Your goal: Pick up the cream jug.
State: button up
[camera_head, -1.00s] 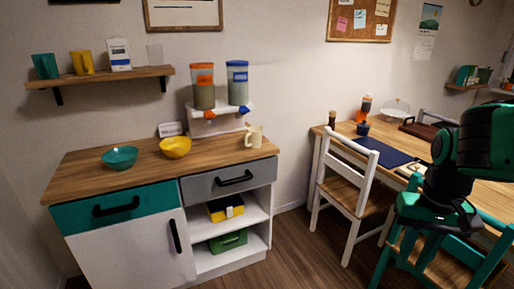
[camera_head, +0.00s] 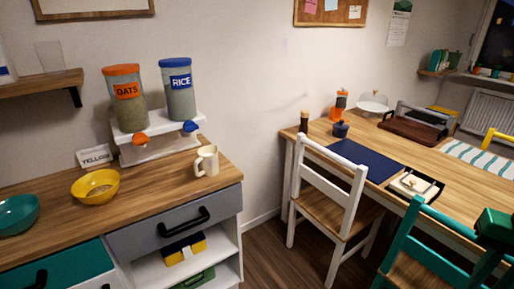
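The cream jug (camera_head: 208,162) stands upright on the wooden top of the cabinet, near its right end. Its handle faces left. It stands in front of and to the right of the dispenser stand, apart from it. Nothing hides it.
A yellow bowl (camera_head: 95,187), a teal bowl (camera_head: 17,214) and a label card (camera_head: 95,157) are left of the jug. Oats (camera_head: 126,97) and rice (camera_head: 178,89) dispensers stand behind it. A white chair (camera_head: 327,196) and a table (camera_head: 459,174) stand right. Floor shows between.

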aim_at(208, 160)
jog(key=z, duration=0.1)
jog(key=i, duration=1.2)
jog(key=u, duration=0.5)
jog(key=i, duration=0.6)
jog(key=u, duration=0.4)
